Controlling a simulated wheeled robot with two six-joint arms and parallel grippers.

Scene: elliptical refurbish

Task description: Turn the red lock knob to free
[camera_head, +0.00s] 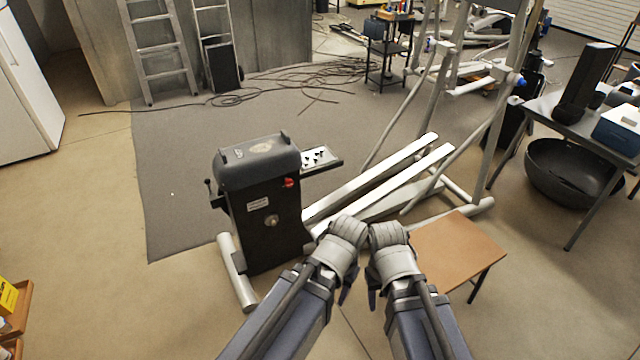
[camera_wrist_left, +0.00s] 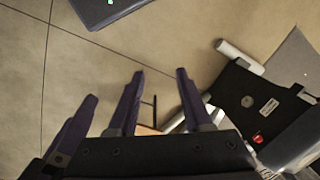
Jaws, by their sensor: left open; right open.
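The red lock knob (camera_head: 289,182) is on the upper part of the elliptical machine's black housing (camera_head: 262,222), on the side facing me. It also shows in the left wrist view (camera_wrist_left: 257,138), at the right beyond the fingers. My left gripper (camera_head: 347,291) is open and points down, to the right of the housing and apart from the knob. Its dark fingers fill the lower left of the left wrist view (camera_wrist_left: 135,100), with nothing between them. My right gripper (camera_head: 372,297) hangs close beside the left one, open and touching nothing that I can see.
A small brown-topped table (camera_head: 462,250) stands right of my grippers. The machine's pale rails (camera_head: 385,180) run behind them. A grey workbench (camera_head: 565,120) and a black tub (camera_head: 572,175) stand at the right. Cables (camera_head: 290,80) lie on the far floor.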

